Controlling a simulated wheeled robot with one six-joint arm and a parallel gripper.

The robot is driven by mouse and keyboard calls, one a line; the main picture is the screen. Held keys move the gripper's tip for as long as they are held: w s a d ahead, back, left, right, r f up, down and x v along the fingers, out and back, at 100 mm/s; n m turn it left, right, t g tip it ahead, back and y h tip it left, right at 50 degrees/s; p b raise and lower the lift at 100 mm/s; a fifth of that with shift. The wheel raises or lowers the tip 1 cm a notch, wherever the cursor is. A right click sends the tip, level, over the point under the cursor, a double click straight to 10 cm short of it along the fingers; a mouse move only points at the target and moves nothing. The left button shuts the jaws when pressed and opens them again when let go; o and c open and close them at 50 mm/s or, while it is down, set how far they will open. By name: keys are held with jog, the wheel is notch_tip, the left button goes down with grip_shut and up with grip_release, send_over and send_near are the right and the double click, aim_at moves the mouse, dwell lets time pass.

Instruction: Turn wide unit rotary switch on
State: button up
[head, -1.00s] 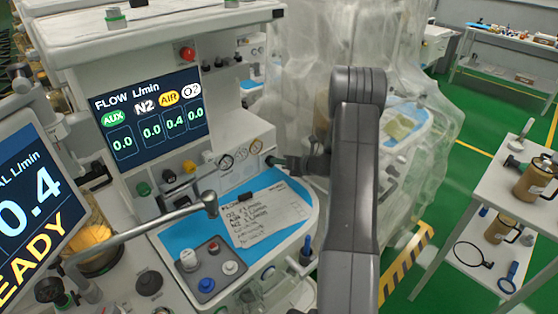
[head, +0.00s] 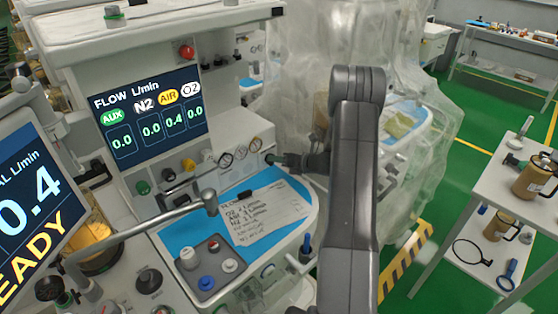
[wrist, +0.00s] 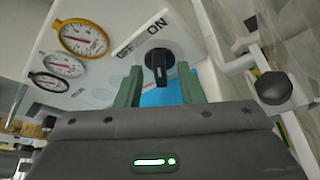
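The rotary switch (wrist: 158,66) is a black knob on a pale panel in the wrist view. Its bar stands roughly upright in the picture. OFF is printed to its upper left and ON above it; I cannot tell which label it points at. My gripper (wrist: 161,75) is open, with one green finger on each side of the knob. Contact with the knob is not clear. In the head view my gripper (head: 284,160) is at the right end of the gauge panel of the wide unit (head: 237,135), and the switch is mostly hidden there.
Round gauges (wrist: 82,37) sit left of the switch. A black clamp knob (wrist: 273,87) juts out at right. Below the panel is a blue work surface (head: 180,236) with a written sheet (head: 262,214). A sheeted cart (head: 415,60) stands close behind my arm.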

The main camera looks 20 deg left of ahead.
jog(key=b+v, duration=0.2)
jog(key=v, duration=1.1)
jog(key=shift+d+r, duration=0.1)
jog(key=shift+d, duration=0.3)
jog(key=p+x, duration=0.2)
jog(key=x, duration=1.2)
